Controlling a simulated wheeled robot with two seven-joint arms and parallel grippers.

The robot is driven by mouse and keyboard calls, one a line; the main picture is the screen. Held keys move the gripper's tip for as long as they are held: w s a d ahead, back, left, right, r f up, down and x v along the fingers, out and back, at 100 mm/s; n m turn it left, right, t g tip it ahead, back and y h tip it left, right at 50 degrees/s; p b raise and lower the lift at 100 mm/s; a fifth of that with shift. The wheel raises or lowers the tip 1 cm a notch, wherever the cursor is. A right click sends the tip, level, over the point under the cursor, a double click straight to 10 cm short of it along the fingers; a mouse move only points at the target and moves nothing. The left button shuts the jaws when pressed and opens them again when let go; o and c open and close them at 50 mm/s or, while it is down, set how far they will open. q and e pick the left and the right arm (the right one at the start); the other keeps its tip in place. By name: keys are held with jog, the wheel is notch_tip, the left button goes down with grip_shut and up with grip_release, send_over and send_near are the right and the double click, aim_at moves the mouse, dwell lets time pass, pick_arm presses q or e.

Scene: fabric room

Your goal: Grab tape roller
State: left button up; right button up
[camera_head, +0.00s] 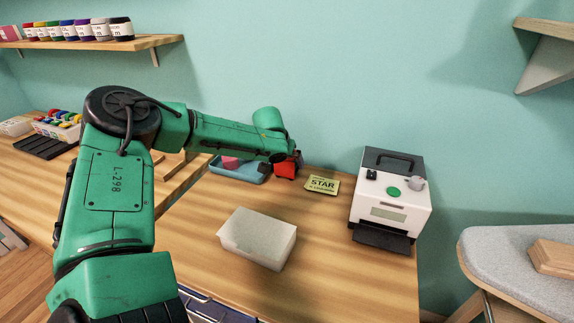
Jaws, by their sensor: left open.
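A small red object (286,169), which looks like the tape roller, stands at the back of the wooden table, right of a blue tray. My left arm reaches over the table from the left, and its wrist end is right above and in front of this object. My left gripper (286,158) is open, small and mostly hidden at the end of the arm. I cannot tell whether its fingers touch the red object or are around it. My right gripper is not in view.
The blue tray (238,172) holds small pink and dark items. A yellow-green STAR card (322,184) lies to the right. A white block (257,238) sits in front. A white machine (391,199) stands at the right. An ironing board (520,265) is beyond the table's right edge.

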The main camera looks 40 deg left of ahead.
pick_arm(q)
jog(key=shift+w+a+f, duration=0.1)
jog(key=shift+w+f, duration=0.25)
jog(key=shift+f, duration=0.1)
jog(key=shift+s+r, duration=0.1)
jog(key=c, duration=1.3)
jog(key=shift+r, duration=0.1)
